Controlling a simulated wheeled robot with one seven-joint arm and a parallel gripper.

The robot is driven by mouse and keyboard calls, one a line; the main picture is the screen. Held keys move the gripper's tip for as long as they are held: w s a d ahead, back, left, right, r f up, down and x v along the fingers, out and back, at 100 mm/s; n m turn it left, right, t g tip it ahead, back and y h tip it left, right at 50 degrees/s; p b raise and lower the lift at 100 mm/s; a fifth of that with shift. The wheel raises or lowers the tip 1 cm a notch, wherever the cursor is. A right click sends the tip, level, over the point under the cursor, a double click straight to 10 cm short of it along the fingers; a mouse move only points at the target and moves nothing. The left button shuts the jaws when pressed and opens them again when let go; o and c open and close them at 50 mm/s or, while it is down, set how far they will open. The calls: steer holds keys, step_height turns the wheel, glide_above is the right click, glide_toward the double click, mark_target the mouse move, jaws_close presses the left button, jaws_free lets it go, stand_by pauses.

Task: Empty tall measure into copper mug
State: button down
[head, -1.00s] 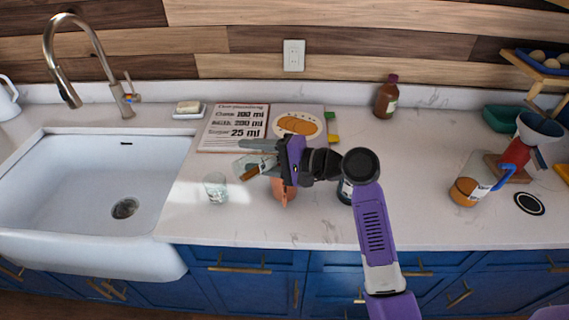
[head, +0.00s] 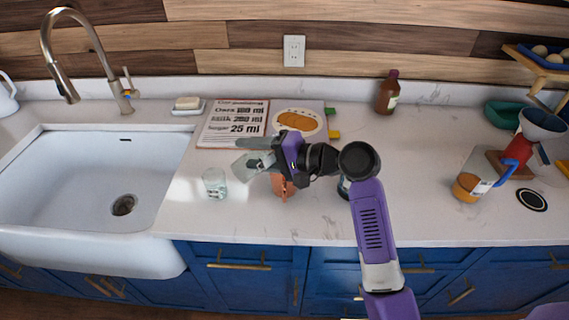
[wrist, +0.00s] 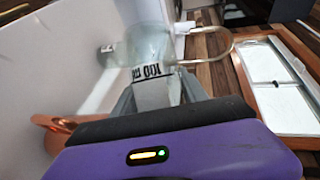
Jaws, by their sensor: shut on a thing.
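My gripper (head: 270,150) is shut on the tall measure (head: 250,164), a clear glass held tilted above the counter. In the wrist view the measure (wrist: 150,55) shows a black 100 ml marking between the fingers. No brown liquid can be made out in it now. The copper mug (head: 283,188) stands on the counter just below and right of the measure, partly hidden by my gripper. The copper mug (wrist: 52,132) also shows at the lower left of the wrist view. The mug's contents are hidden.
A small marked glass (head: 215,183) stands left of the mug. A dark jar (head: 344,187) is half hidden behind my arm. A recipe book (head: 233,124) lies behind. A jug of amber liquid (head: 470,187) stands far right. The sink (head: 90,180) is left.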

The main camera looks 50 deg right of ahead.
steer(key=shift+w+a+f+n+h, duration=0.1)
steer(key=shift+a+f+n+h, duration=0.25)
steer(key=shift+f, duration=0.2)
steer(key=shift+r+p, duration=0.1)
steer(key=shift+p, duration=0.2)
steer(key=shift+a+f+b, duration=0.25)
steer(key=shift+b, duration=0.15)
steer(key=shift+a+r+n+g+h+p, duration=0.1)
steer(key=shift+r+n+g+h+p, duration=0.25)
steer(key=shift+r+n+p, duration=0.45)
steer(key=shift+f+p, duration=0.25)
steer(key=shift+p, duration=0.35)
steer(key=shift+f+n+g+h, duration=0.25)
steer(key=shift+f+n+h, duration=0.25)
steer(key=shift+f+n, duration=0.1)
steer(key=shift+d+r+n+h+p, duration=0.25)
steer(key=shift+r+n+h+p, duration=0.25)
steer(key=shift+p, duration=0.6)
steer(key=shift+r+n+h+p, duration=0.1)
steer(key=shift+n+h+p, duration=0.25)
steer(key=shift+h+p, duration=0.05)
steer(key=shift+w+a+f+n+g+h+b, duration=0.15)
steer(key=shift+a+f+n+h+b, duration=0.55)
steer(key=shift+f, duration=0.75)
steer(key=shift+a+f+n+g+h+b, duration=0.1)
steer(key=shift+a+f+n+h+b, duration=0.25)
steer(key=shift+f+n+h+b, duration=0.85)
steer(key=shift+w+a+f+n+g+h+b, duration=0.15)
steer(key=shift+a+f+n+h+b, duration=0.35)
steer(key=shift+f, duration=1.25)
